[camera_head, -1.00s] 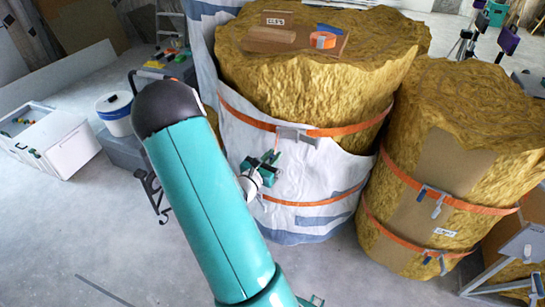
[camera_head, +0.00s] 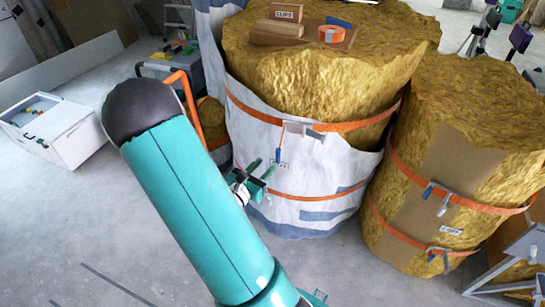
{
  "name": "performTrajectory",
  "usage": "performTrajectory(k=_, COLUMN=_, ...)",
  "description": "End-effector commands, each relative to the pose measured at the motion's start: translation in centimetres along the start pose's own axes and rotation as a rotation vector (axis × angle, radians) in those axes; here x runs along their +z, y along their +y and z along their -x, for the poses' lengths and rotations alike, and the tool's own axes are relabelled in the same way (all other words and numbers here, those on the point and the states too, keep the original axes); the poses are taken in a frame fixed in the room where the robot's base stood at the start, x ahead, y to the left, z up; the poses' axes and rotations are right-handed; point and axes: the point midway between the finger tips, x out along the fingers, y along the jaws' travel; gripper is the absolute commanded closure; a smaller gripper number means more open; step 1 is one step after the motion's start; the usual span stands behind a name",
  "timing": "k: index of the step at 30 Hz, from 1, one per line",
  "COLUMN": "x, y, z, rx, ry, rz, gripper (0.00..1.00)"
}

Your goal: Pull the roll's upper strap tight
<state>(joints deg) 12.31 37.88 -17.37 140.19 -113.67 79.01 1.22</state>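The large yellow-brown roll (camera_head: 310,75) stands upright, partly wrapped in a white sheet (camera_head: 245,135). Its orange upper strap (camera_head: 345,126) runs around it through a grey buckle (camera_head: 303,129). A strap tail with a blue end (camera_head: 278,156) hangs below the buckle's left side. A lower orange strap (camera_head: 330,194) circles the same roll. My gripper (camera_head: 266,180) is in front of the wrapped side, just below and left of the blue end. Its green fingers look apart, with nothing visible between them. My teal arm hides part of the floor left of the roll.
A second roll (camera_head: 470,125) with two orange straps stands close on the right. A cardboard piece, blocks and an orange tape roll (camera_head: 331,34) lie on the first roll's top. A white box (camera_head: 55,128) is on the floor at left. Floor in front is mostly clear.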

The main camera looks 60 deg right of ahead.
Motion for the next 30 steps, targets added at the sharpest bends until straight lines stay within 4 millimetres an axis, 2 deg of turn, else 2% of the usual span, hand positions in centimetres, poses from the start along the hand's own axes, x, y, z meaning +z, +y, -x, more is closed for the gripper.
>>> performTrajectory(k=3, x=0.0, y=0.1, z=2.5, rx=0.005, ry=0.0, rz=0.0, gripper=0.64)
performTrajectory(k=9, x=0.0, y=0.1, z=4.5, rx=0.001, ry=0.0, rz=-0.001, gripper=0.64)
performTrajectory(k=30, x=0.2, y=0.0, z=4.8, rx=-0.007, ry=0.002, rz=-0.01, gripper=0.64)
